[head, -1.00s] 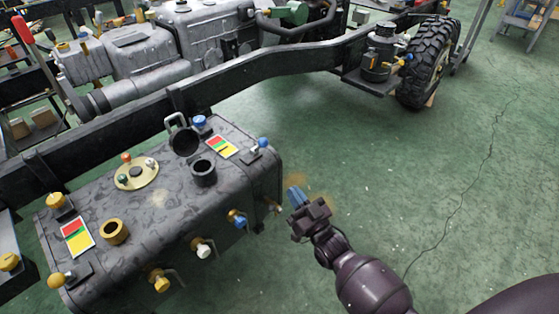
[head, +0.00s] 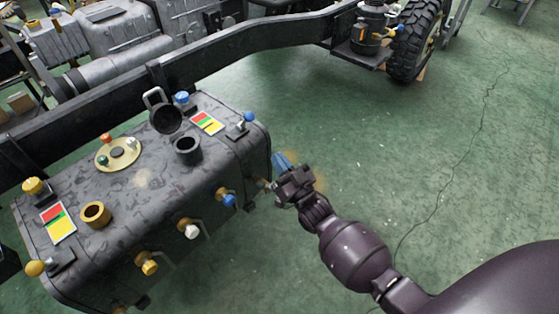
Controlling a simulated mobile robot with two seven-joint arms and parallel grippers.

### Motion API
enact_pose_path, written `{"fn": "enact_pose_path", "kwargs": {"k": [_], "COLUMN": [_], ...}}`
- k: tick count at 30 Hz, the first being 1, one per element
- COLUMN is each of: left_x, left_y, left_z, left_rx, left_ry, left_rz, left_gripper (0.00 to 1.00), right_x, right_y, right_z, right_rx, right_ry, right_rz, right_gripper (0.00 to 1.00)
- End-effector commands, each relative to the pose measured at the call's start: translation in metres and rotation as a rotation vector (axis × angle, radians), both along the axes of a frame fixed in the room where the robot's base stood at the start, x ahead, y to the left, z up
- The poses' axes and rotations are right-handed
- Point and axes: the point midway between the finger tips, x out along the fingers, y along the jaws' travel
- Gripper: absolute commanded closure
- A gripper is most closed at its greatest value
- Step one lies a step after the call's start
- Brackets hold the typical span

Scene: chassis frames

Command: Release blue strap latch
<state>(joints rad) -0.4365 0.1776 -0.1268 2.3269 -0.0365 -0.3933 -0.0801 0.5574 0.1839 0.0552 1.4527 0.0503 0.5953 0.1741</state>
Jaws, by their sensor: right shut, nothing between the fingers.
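A dark, mottled tank (head: 150,205) lies at the left. A small lever with a blue ball knob (head: 249,117) stands on a bracket at the tank's top right corner, beside a red, yellow and green label (head: 207,123); it looks like the blue strap latch. Its lever stands tilted up. My right gripper (head: 280,160) is shut and empty, with bluish fingertips, just off the tank's right end, right of and below the blue knob. A visible gap separates it from the knob. My left gripper is out of view.
A blue-knobbed valve (head: 228,200), a white one (head: 191,231) and a yellow one (head: 149,266) stick out of the tank's front. The chassis rail (head: 215,58) runs behind. Green floor at right is clear.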

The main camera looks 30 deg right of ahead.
Motion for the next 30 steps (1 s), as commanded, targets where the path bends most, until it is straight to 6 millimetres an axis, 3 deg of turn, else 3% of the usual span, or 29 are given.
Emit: {"fn": "enact_pose_path", "kwargs": {"k": [16,21,30], "left_x": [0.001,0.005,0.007], "left_y": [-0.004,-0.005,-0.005], "left_z": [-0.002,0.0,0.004], "left_rx": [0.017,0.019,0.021], "left_ry": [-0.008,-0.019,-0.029], "left_rz": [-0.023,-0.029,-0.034], "left_gripper": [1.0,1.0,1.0], "right_x": [0.082,0.094,0.098], "right_y": [0.012,0.013,0.014], "right_z": [0.033,0.039,0.042], "right_rx": [0.0,-0.001,0.0], "right_ry": [0.003,0.003,0.002], "right_rz": [0.001,0.0,0.0], "right_gripper": [1.0,1.0,1.0]}}
